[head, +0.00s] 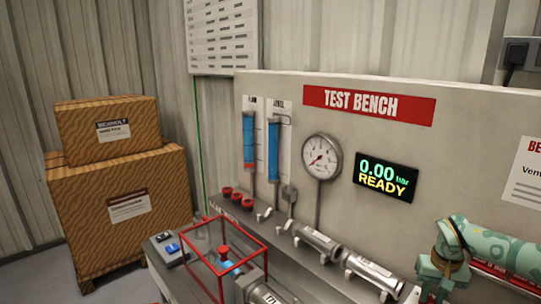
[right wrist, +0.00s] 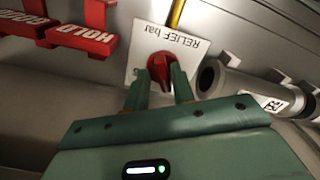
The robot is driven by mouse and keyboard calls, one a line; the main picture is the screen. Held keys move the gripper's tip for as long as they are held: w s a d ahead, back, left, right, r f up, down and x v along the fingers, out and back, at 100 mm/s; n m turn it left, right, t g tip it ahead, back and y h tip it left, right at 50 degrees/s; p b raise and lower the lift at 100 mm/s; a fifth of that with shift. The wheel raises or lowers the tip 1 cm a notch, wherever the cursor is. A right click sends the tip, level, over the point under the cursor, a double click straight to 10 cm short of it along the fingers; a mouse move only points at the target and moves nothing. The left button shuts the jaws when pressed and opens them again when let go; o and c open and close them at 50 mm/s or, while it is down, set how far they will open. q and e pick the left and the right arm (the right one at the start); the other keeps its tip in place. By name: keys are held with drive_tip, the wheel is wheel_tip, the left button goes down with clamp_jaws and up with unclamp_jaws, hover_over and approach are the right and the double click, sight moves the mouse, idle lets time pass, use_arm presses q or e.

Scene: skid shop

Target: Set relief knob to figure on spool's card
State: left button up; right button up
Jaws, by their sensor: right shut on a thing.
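The red relief knob (right wrist: 160,66) sits on a white plate (right wrist: 190,52) marked "RELIEF bar", which appears upside down in the right wrist view. My right gripper (right wrist: 160,80) is shut on the knob, with one green finger on each side of it. The knob's pointer and scale figures cannot be made out. In the head view my right arm comes in from the right; its fingers are not visible there. Grey metal cylinders (head: 316,244) lie along the bench; whether one is the spool I cannot tell. No card figure is legible. My left gripper is not in view.
The test bench display (head: 386,181) reads 0.00 bar READY, beside a round gauge (head: 321,157). A red-framed clear box (head: 268,247) stands in front. Cartons (head: 125,200) stand left.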

sight(430, 296)
drive_tip(key=o, duration=0.5)
drive_tip(key=shift+s+a+f, duration=0.3)
drive_tip(key=shift+a+f, duration=0.15)
drive_tip(key=shift+f, duration=0.25)
drive_tip(key=shift+o, duration=0.2)
drive_tip(key=shift+w+r+p, duration=0.3)
drive_tip(key=shift+r+p, duration=0.4)
drive_tip(key=shift+r, duration=0.15)
drive_tip(key=r+p, duration=0.1)
drive_tip(key=r, duration=0.1)
drive_tip(key=r+p, duration=0.3)
drive_tip(key=r, duration=0.1)
drive_tip(key=shift+w+d+r, duration=0.1)
drive_tip(key=shift+w+d, duration=0.1)
drive_tip(key=shift+d, duration=0.05)
